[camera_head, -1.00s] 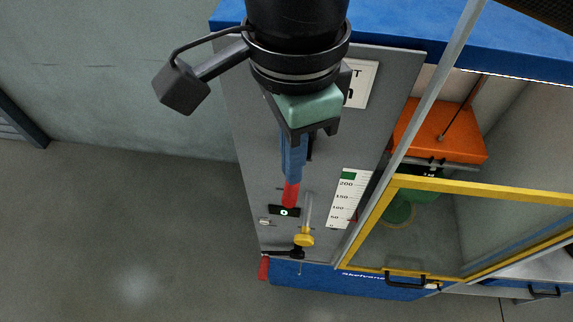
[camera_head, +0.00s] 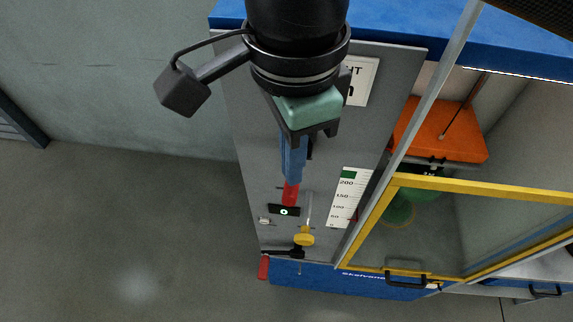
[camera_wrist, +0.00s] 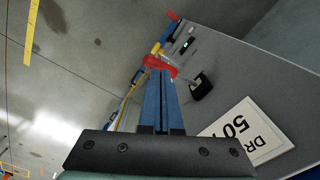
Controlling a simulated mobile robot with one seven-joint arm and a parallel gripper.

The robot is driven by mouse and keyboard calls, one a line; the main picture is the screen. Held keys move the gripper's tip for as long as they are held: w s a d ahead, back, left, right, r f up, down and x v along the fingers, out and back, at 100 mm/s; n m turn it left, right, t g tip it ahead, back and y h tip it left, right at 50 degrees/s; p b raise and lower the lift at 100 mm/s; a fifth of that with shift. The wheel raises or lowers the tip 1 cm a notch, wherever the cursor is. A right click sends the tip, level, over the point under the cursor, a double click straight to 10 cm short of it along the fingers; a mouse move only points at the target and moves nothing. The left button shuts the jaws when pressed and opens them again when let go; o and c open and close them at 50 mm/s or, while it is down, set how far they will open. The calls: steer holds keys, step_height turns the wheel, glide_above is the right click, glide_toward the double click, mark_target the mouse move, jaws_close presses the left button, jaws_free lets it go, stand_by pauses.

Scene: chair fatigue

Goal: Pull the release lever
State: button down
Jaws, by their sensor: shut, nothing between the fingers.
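My gripper (camera_head: 290,194) has blue fingers with red tips. The fingers are together, with nothing between them, pointing down along the grey panel; the red tips also show in the wrist view (camera_wrist: 160,66). A red grip (camera_head: 263,267), which looks like the release lever's handle, is at the panel's bottom left corner beside a black arm (camera_head: 285,253). It lies below and left of the fingertips, apart from them. In the wrist view a small red end (camera_wrist: 173,15) shows beyond the tips. I cannot tell how the lever pivots.
The grey panel (camera_head: 245,130) carries a small black display (camera_head: 284,211), a yellow knob (camera_head: 304,239) and a white scale (camera_head: 350,198). A yellow-framed guard (camera_head: 480,188) stands at right, with an orange block (camera_head: 437,130) behind it. Open floor (camera_head: 130,230) lies to the left.

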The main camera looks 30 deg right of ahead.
mark_target(291, 190)
steer(key=shift+f+b, duration=1.8)
steer(key=shift+f, duration=1.2)
steer(key=r+p, duration=0.3)
steer(key=s+r+p, duration=0.1)
steer(key=r+p, duration=0.2)
steer(key=a+r+p, duration=0.1)
steer(key=r+p, duration=0.2)
steer(key=shift+s+a+r, duration=0.1)
steer(key=shift+s+r, duration=0.05)
steer(key=shift+s, duration=0.15)
